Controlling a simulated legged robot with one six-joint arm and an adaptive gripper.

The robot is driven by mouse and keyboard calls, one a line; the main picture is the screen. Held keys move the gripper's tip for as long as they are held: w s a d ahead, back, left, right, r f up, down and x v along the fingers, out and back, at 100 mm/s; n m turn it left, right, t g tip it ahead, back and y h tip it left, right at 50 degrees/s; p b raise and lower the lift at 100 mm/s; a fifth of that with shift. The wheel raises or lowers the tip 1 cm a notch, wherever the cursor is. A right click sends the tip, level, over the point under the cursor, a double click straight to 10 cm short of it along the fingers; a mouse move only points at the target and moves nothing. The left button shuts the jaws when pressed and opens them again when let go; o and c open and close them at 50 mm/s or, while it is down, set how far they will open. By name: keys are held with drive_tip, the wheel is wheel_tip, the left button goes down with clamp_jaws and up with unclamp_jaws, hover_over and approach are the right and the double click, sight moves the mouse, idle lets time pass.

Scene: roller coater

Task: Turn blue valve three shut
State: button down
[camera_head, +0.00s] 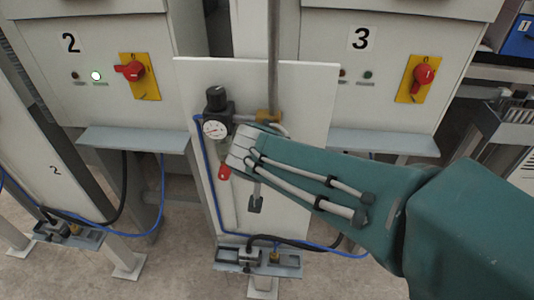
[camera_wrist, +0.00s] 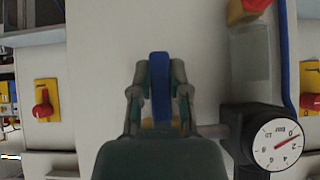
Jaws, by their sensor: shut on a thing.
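The blue valve handle (camera_wrist: 160,85) is a narrow upright bar in the wrist view. My gripper (camera_wrist: 160,72) has one finger on each side of it and is shut on it. A bit of the yellowish brass valve body (camera_wrist: 148,123) shows below the handle, mostly hidden by my gripper. In the head view the brass valve (camera_head: 267,116) sits on the pipe in front of the white panel (camera_head: 313,95). There my arm hides the handle and my fingertips.
A black regulator with a round gauge (camera_head: 214,129) is close to the left of the valve. It is close to my gripper in the wrist view (camera_wrist: 278,143). Cabinets two and three have red switches.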

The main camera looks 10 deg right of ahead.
drive_tip(key=shift+f, duration=0.25)
drive_tip(key=c, duration=0.6)
unclamp_jaws()
drive_tip(key=shift+a, duration=0.1)
drive_tip(key=shift+r, duration=0.1)
drive_tip(key=shift+a+r, duration=0.1)
drive_tip(key=shift+s+r, duration=0.15)
drive_tip(key=shift+r, duration=0.05)
drive_tip(key=v, duration=1.1)
drive_tip(key=shift+s+a, duration=0.15)
drive_tip(key=shift+a, duration=0.05)
